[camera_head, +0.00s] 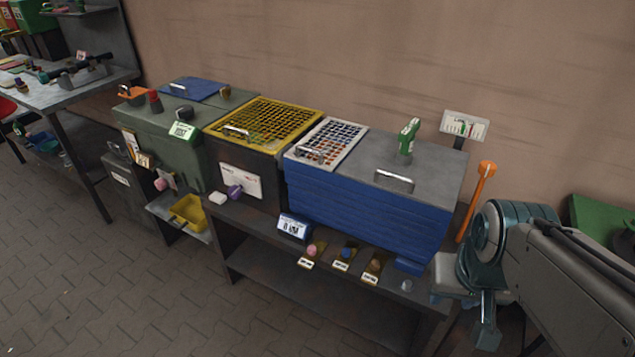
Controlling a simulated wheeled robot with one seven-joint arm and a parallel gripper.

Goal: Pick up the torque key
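A long orange tool (477,200) with a rounded head stands upright, slightly tilted, at the right end of the blue cabinet; it may be the torque key, but no label on it can be read. My gripper (486,325) seems to point down below the wrist, near the bottom edge of the head view. Its fingers cannot be made out clearly, and nothing is seen held in it.
The blue cabinet (365,210) carries a green tool (409,138) and a metal handle on top. A yellow-framed grate (262,124) and a green-grey cabinet (165,145) stand left. Small labelled parts lie on the front shelf ledge. The paved floor (130,295) in front is clear.

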